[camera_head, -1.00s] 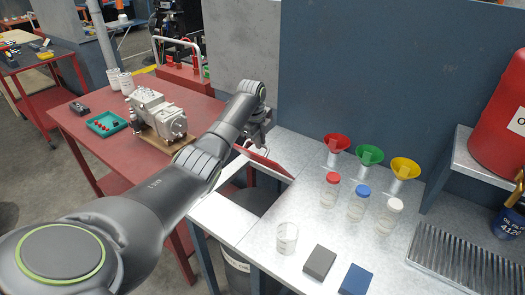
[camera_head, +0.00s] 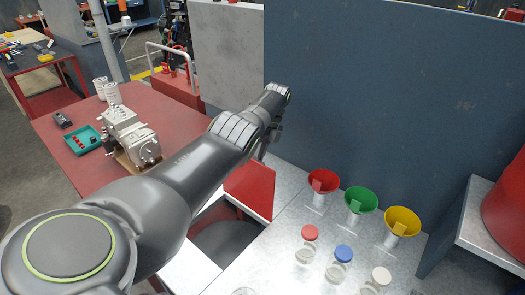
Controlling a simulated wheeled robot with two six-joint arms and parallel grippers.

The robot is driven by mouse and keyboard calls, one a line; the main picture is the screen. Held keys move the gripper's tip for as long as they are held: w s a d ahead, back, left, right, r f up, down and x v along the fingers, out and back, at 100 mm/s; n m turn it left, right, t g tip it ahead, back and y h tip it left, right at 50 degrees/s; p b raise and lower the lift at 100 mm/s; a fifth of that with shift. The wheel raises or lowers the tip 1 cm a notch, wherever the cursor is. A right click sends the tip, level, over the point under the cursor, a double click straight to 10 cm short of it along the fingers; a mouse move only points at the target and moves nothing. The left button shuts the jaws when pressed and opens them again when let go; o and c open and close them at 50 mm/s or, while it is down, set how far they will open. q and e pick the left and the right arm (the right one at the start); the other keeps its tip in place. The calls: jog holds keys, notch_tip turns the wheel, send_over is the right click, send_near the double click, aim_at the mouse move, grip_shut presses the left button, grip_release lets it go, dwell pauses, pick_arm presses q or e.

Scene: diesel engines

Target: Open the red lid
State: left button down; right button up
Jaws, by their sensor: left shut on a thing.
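The red lid (camera_head: 250,190) is a flat red panel at the back of a square opening in the grey bench. It stands raised and tilted, and the opening in front of it is uncovered. My left arm reaches in from the left across the view. My left gripper (camera_head: 266,148) points down at the lid's upper edge and is shut on the lid there. The wrist and forearm hide most of its fingers and the exact grip. My right gripper is not in view.
A dark bin (camera_head: 226,243) sits under the opening. Red (camera_head: 322,181), green (camera_head: 360,199) and yellow (camera_head: 402,221) funnels stand right of the lid, with capped jars in front. A blue-grey wall (camera_head: 380,90) rises behind. A red table (camera_head: 75,165) with an engine part stands left.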

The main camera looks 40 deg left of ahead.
pick_arm(q)
jog(key=shift+s+d+f+g, duration=0.2)
jog(key=shift+f+g, duration=0.1)
jog(key=shift+f, duration=0.3)
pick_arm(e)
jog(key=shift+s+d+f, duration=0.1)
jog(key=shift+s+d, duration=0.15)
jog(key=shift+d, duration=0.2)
pick_arm(q)
jog(key=c, duration=1.6)
grip_release()
jog(key=shift+w+a, duration=0.1)
jog(key=shift+o, duration=0.5)
jog(key=shift+w+a, duration=0.15)
jog(key=shift+w, duration=0.05)
jog(key=shift+r, duration=0.1)
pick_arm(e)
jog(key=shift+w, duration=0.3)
pick_arm(q)
jog(key=shift+s+r, duration=0.1)
